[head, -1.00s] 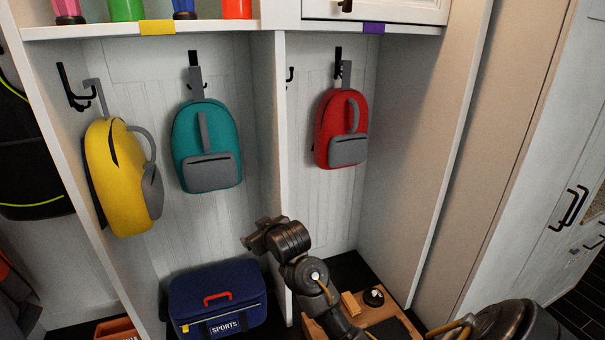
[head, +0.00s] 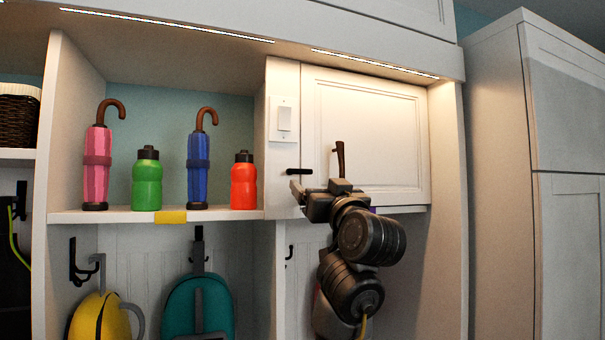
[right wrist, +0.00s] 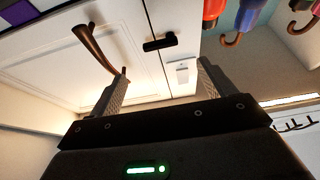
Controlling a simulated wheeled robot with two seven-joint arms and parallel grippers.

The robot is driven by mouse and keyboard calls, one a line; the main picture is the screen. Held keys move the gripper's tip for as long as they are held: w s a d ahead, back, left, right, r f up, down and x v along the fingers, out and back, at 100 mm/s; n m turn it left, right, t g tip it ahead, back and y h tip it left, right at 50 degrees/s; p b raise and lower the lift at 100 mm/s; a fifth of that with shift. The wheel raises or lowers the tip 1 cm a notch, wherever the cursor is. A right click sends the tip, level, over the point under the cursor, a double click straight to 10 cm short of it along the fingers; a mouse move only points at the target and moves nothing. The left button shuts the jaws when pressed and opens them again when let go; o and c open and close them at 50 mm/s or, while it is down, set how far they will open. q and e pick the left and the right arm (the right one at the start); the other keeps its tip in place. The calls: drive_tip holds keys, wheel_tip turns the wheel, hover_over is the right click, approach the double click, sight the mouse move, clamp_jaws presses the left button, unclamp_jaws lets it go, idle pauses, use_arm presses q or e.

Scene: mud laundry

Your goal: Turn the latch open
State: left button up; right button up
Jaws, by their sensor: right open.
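The latch (head: 299,171) is a small black bar on the frame just left of a white cabinet door (head: 385,140). It lies horizontal in the head view and also shows in the right wrist view (right wrist: 160,43), ahead of the fingertips. The door has a dark bronze handle (head: 340,158), seen also in the right wrist view (right wrist: 93,48). My right gripper (head: 318,189) is open and empty, just below the latch in the head view. Its two fingers (right wrist: 163,74) are spread in the right wrist view, with the latch between and beyond them, not touching. My left gripper is out of view.
A light switch (head: 284,119) sits above the latch. The open shelf (head: 130,216) at left holds a pink umbrella (head: 97,165), green bottle (head: 147,180), blue umbrella (head: 198,165) and red-orange bottle (head: 244,182). Backpacks hang below. A tall cabinet (head: 500,180) stands at right.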

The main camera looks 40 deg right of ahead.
sight(301, 171)
drive_tip(key=p+x, duration=0.4)
drive_tip(key=x, duration=0.4)
drive_tip(key=shift+w+r, duration=0.2)
drive_tip(key=shift+w, duration=0.2)
drive_tip(key=shift+w+d+r, duration=0.1)
drive_tip(key=shift+w+d, duration=0.25)
drive_tip(key=shift+w, duration=0.35)
